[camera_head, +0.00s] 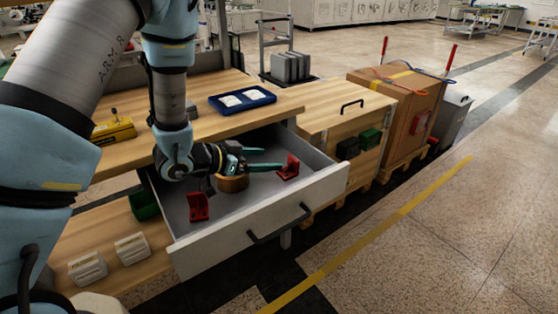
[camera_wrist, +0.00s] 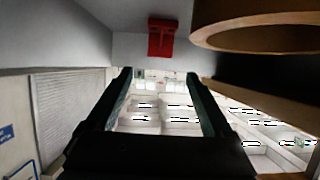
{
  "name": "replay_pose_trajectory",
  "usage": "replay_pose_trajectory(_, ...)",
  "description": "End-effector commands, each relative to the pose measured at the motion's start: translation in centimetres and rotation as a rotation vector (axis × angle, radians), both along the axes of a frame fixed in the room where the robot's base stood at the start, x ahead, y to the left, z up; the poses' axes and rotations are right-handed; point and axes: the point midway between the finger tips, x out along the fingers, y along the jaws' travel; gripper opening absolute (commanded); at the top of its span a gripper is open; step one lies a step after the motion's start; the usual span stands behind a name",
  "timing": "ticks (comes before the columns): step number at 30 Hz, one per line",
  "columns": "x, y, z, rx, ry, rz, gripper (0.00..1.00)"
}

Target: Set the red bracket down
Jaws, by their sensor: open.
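Two red brackets lie in the open drawer (camera_head: 262,222). One red bracket (camera_head: 289,168) stands near the drawer's right end, just beyond my fingertips. The other red bracket (camera_head: 198,207) is at the left, below my wrist in the picture. My gripper (camera_head: 279,159) is inside or just above the drawer, its fingers spread, nearly level and pointing right. In the wrist view the gap between the fingers (camera_wrist: 159,76) is empty. A red bracket (camera_wrist: 163,38) shows there past the fingertips, apart from them; it appears to be the right one.
A round brown wooden item (camera_head: 232,184) sits in the drawer under my gripper; it looms close in the wrist view (camera_wrist: 262,40). A blue tray (camera_head: 242,100) and yellow item (camera_head: 113,130) are on the bench top. The drawer walls surround my gripper.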

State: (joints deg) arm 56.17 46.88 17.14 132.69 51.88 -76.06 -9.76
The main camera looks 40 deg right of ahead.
Motion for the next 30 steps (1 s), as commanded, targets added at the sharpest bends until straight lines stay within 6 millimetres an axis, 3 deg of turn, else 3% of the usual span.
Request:
replay_pose_trajectory(3, 0.2, 1.8, 0.7, 0.001, 0.0, 0.003, 0.86)
replay_pose_trajectory(9, 0.2, 3.1, 1.3, 0.001, 0.0, 0.001, 0.86)
replay_pose_trajectory(26, 0.2, 3.2, 1.4, 0.001, -0.001, 0.0, 0.86)
replay_pose_trajectory(30, 0.2, 3.2, 3.3, 0.0, -0.001, 0.0, 0.86)
